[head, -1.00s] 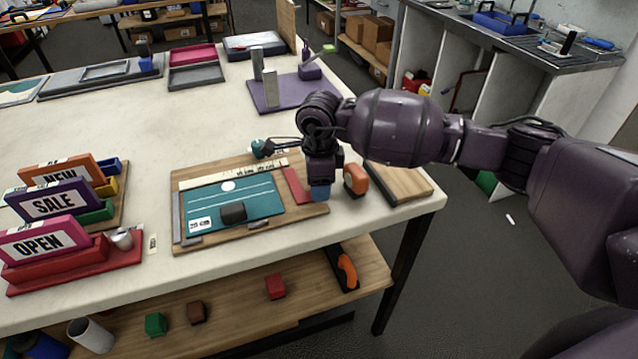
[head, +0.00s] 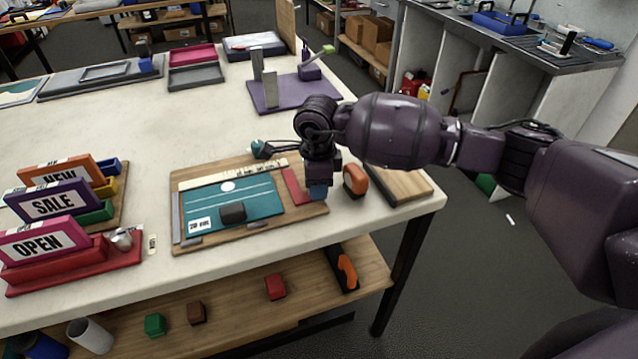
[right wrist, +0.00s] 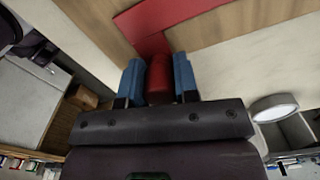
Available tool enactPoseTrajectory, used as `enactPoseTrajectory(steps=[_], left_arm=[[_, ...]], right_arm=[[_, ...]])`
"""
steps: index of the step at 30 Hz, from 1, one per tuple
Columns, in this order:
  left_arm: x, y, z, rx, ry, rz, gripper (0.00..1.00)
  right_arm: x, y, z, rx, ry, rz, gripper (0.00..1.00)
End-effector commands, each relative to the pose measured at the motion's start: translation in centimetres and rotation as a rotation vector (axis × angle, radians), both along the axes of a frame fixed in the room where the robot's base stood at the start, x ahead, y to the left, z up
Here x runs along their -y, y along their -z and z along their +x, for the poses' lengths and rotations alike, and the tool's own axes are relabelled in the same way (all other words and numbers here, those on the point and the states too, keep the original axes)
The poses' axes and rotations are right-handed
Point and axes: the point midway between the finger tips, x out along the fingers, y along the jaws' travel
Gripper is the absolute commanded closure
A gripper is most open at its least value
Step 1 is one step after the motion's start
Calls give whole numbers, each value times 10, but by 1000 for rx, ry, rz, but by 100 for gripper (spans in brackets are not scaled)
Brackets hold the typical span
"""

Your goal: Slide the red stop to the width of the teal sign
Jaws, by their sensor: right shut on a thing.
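The teal sign (head: 255,196) lies flat on a wooden board (head: 215,241), with a dark block (head: 232,212) resting on it. The red stop (head: 295,187) is a flat bar on the same board, just right of the sign, with a narrow strip of wood between them. My right gripper (head: 317,192) is at the stop's right side. In the right wrist view its blue fingers are shut on the stop's red knob (right wrist: 159,80), and part of the red bar (right wrist: 165,15) shows beyond. The knob is hidden in the head view. My left gripper is not in view.
A pale ruler strip (head: 235,173) runs along the board's back edge. An orange-handled tool (head: 355,180) stands close right of my gripper, near a wooden block (head: 402,184). The OPEN (head: 45,243) and SALE signs stand at left. The table's middle is clear.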

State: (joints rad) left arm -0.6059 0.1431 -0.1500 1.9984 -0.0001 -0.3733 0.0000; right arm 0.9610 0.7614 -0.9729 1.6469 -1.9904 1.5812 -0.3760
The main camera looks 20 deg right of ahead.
Motion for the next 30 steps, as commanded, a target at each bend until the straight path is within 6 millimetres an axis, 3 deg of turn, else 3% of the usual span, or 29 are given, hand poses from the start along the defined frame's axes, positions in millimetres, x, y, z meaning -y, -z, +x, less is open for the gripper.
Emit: enactPoseTrajectory(steps=[6,14,15,19,30], left_arm=[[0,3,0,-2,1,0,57],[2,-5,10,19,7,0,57],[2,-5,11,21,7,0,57],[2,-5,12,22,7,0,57],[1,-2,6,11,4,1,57]], right_arm=[[-31,0,-1,0,-2,1,100],[-31,-1,-1,1,0,1,100],[-31,-1,-1,1,0,1,65],[-31,-1,-1,1,0,1,46],[-31,-5,-1,2,0,1,46]])
